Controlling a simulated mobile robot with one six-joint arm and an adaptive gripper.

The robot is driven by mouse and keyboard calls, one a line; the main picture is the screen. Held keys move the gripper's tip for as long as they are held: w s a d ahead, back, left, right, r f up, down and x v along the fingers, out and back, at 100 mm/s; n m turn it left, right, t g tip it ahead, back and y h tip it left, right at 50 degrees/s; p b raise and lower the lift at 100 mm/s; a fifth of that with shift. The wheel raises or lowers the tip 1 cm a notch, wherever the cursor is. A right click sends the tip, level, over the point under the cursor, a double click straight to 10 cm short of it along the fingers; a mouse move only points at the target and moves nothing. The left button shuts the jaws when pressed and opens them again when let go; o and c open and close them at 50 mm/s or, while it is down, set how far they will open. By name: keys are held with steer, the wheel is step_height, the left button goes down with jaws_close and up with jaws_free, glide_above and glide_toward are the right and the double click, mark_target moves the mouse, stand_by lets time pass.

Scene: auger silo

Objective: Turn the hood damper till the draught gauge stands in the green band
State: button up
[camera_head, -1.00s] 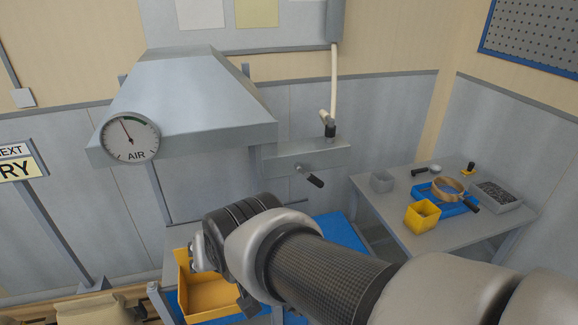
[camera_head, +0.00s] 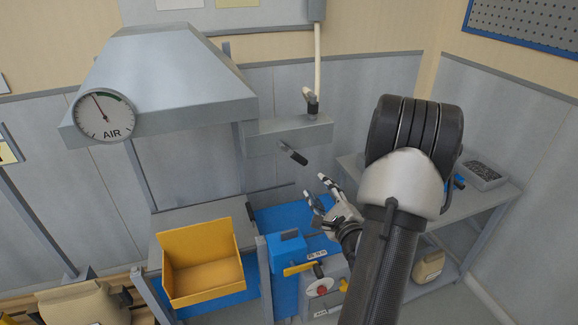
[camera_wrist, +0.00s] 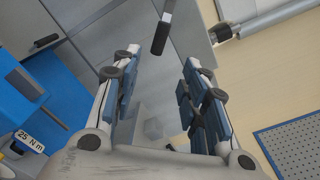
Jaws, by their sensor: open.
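The grey hood (camera_head: 175,80) hangs on the back wall. The round draught gauge (camera_head: 103,115), marked AIR, sits on its front left corner. Its needle points up and left, just left of the green band at the top. The damper's black handle (camera_head: 294,154) sticks out of a grey duct box (camera_head: 285,134) right of the hood and slants down to the right. My gripper (camera_head: 317,188) is open and empty, below and right of the handle, apart from it. In the wrist view the black handle (camera_wrist: 161,35) shows ahead, between and beyond the open fingertips (camera_wrist: 160,61).
A yellow bin (camera_head: 205,268) stands below the hood. A blue and grey machine (camera_head: 288,247) is under my gripper. A side table (camera_head: 480,208) at the right is partly hidden by my arm. A pale pipe (camera_head: 317,60) rises above the duct box.

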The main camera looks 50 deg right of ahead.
mark_target(301, 161)
steer(key=shift+m, duration=0.3)
steer(key=b+x, duration=0.2)
steer(key=x, duration=1.5)
steer(key=shift+c, duration=0.4)
jaws_close()
steer(key=shift+d, duration=0.1)
